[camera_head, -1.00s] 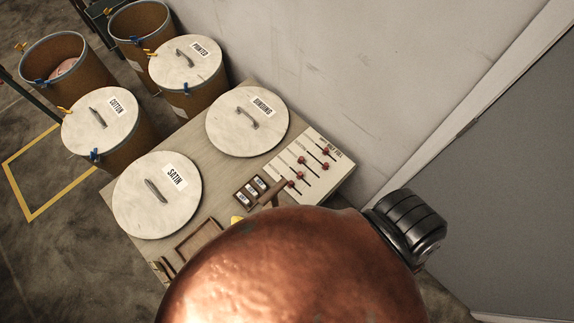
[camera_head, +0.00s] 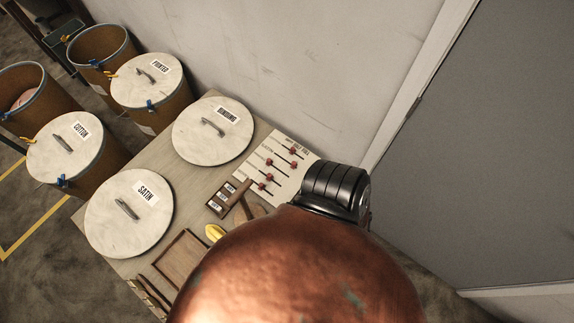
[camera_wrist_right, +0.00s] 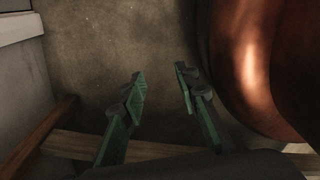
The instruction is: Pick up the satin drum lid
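The satin drum lid (camera_head: 129,213) is a round pale disc with a dark bar handle and a SATIN label. It lies flat on the wooden table (camera_head: 186,167) at its left end in the head view. Neither gripper shows in the head view, so no gripper is seen near the lid. My right gripper (camera_wrist_right: 159,88) shows in the right wrist view with two green fingers spread apart and nothing between them.
The binding lid (camera_head: 212,131) lies beside the satin lid. The cotton drum (camera_head: 66,148) and printed drum (camera_head: 147,82) stand left with lids on. A wall stands behind.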

